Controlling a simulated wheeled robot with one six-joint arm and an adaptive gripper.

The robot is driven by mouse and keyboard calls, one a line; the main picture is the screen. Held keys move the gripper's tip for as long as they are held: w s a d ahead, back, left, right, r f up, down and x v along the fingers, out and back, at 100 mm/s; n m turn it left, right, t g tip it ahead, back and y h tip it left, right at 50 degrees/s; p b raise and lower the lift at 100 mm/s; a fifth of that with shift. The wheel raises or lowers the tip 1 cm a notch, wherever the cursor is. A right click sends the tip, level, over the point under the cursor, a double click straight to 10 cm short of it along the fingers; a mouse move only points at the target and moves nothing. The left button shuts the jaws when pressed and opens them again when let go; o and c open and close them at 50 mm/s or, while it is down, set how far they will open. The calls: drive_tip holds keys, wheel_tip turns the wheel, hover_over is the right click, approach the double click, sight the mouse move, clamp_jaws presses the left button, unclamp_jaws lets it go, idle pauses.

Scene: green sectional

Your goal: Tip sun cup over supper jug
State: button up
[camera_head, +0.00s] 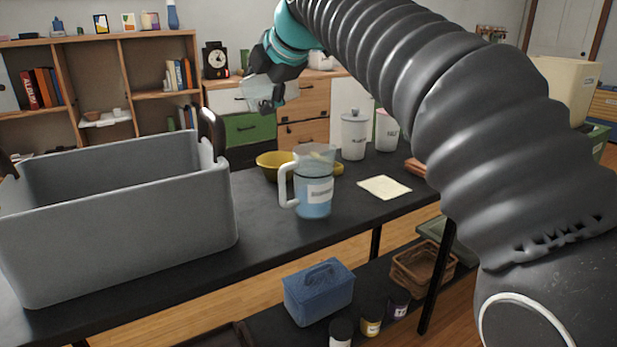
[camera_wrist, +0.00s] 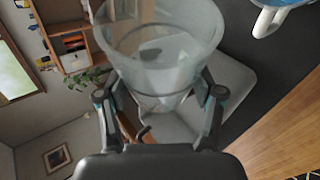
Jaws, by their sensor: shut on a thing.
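My gripper (camera_head: 270,88) is shut on a clear see-through cup (camera_head: 258,94) and holds it in the air above the table. In the wrist view the cup (camera_wrist: 160,45) sits between the two fingers (camera_wrist: 160,97), its wide mouth towards the top of the picture. The cup looks tilted in the head view; I cannot tell whether anything is in it. The clear jug (camera_head: 315,190) stands upright on the dark table, with blue liquid, a white handle and a label too small to read. The cup is above and left of the jug, apart from it. The jug partly shows in the wrist view (camera_wrist: 272,18).
A large grey bin (camera_head: 120,225) stands on the table at left. A yellow bowl (camera_head: 272,164) is behind the jug. A paper sheet (camera_head: 384,187), a white canister (camera_head: 354,135) and a pink-lidded canister (camera_head: 387,130) are to its right. Bare table lies in front of the jug.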

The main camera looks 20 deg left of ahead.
sight(244, 81)
drive_tip(key=shift+s+a+r+h+p, duration=0.3)
drive_tip(key=shift+r+h+p, duration=0.1)
drive_tip(key=shift+r+p, duration=0.25)
drive_tip(key=shift+s+a+r+n+t+h, duration=0.1)
drive_tip(key=shift+s+a+n+t+h, duration=0.15)
drive_tip(key=shift+a+n+t+h, duration=0.25)
drive_tip(key=shift+s+a+r+n+t+h, duration=0.2)
drive_tip(key=shift+r+n+t+h, duration=0.15)
drive_tip(key=shift+t+h, duration=0.05)
drive_tip(key=shift+s+a+r+n+t+h, duration=0.2)
drive_tip(key=shift+r+n+t+h, duration=0.15)
drive_tip(key=shift+t+h, duration=0.05)
drive_tip(key=shift+n+t+h, duration=0.9)
drive_tip(key=shift+h, duration=0.2)
drive_tip(key=shift+n+t+h, duration=0.5)
drive_tip(key=shift+t, duration=0.1)
